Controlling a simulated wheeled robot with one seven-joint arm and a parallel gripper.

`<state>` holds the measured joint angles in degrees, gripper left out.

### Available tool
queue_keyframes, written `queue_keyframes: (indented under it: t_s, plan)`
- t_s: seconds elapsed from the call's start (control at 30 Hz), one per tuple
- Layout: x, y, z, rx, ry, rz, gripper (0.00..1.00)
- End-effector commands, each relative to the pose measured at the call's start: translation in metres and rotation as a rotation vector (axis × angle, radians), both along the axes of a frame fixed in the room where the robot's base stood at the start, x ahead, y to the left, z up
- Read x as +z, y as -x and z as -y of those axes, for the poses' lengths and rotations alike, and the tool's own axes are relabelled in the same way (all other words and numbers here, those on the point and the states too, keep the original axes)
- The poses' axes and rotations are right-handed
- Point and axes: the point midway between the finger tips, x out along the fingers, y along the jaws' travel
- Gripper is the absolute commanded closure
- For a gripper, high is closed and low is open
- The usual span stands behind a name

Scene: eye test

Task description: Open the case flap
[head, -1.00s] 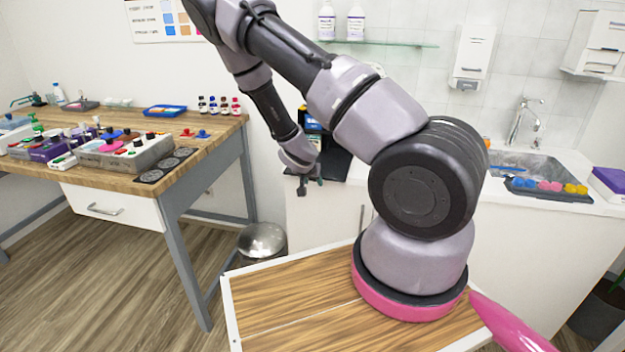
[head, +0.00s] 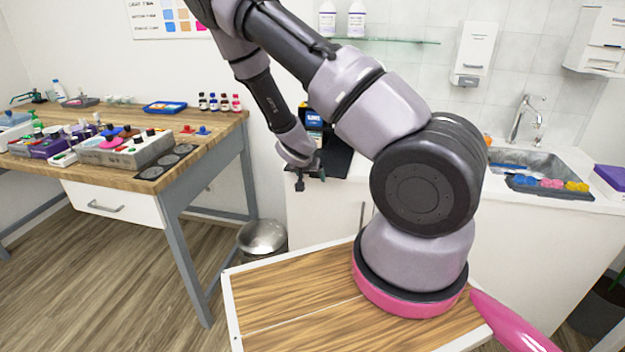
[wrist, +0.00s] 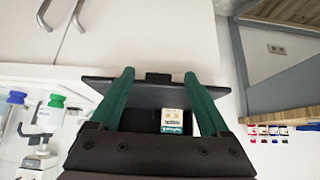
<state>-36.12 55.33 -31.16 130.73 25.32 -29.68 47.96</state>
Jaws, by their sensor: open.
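The black case (head: 338,160) sits on the white counter behind my gripper in the head view, partly hidden by my arm. In the wrist view a dark panel of the case (wrist: 215,91) spans behind my fingers, with a small dark tab (wrist: 158,78) at its middle edge. I cannot tell for sure whether this panel is the flap. My gripper (wrist: 159,74) is open, its two green fingers on either side of the tab with nothing between them. In the head view my gripper (head: 306,178) is at the counter's front edge. Whether it touches the case is unclear.
A small white and teal box (wrist: 172,121) shows beyond the panel between my fingers. White bottles with green and blue caps (wrist: 50,112) stand at left in the wrist view. The wooden workbench (head: 215,140) is left; a sink (head: 535,160) is right.

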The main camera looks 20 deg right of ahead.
Motion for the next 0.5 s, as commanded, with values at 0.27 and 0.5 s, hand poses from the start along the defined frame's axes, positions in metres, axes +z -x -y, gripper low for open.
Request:
queue_keyframes:
  t_s: [0.27,0.5]
  plan:
    - [0.044,0.029,-0.022,0.001,-0.001,0.001,0.2]
    - [0.06,0.041,-0.029,0.0,-0.001,-0.001,0.2]
